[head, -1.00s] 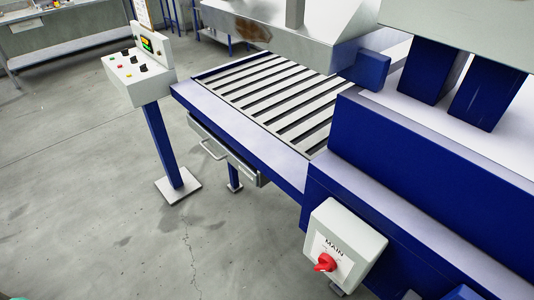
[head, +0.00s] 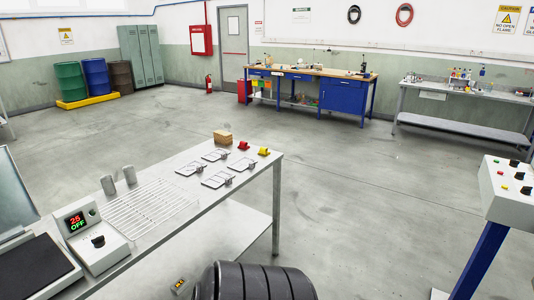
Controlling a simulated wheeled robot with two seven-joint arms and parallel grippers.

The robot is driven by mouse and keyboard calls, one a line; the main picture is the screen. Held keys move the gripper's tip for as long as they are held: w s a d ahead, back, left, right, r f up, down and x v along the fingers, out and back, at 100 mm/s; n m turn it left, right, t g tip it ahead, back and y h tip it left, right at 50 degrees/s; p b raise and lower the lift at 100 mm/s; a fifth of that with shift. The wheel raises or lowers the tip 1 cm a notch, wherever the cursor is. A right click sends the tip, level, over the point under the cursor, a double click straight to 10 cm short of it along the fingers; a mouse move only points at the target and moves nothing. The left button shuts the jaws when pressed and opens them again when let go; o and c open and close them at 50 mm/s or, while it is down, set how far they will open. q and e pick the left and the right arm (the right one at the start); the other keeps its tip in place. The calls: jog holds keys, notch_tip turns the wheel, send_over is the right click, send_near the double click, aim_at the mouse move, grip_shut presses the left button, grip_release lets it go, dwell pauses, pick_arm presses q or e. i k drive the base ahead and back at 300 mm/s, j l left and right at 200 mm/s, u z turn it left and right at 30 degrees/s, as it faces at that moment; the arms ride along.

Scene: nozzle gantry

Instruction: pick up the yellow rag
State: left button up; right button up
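I cannot make out a yellow rag for certain in the head view. A small yellow item (head: 264,151) sits at the far right corner of the near steel table (head: 152,169), beside a small red item (head: 243,146). It looks like a block or fitting rather than cloth, but it is too small to tell. Neither of my grippers is in view.
The table also holds a wire rack (head: 150,206), flat metal plates (head: 218,179) and a control box (head: 92,238). A black ribbed object (head: 256,283) stands at the bottom. A control pedestal (head: 508,188) is at right. Open floor leads to a blue workbench (head: 343,95).

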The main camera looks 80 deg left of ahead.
aim_at(263, 151)
jog(key=k+l+u, duration=0.15)
jog(key=u, duration=1.35)
jog(key=i+u, duration=0.2)
jog(key=u, duration=1)
jog(key=z, duration=1.95)
jog(key=u, duration=1.95)
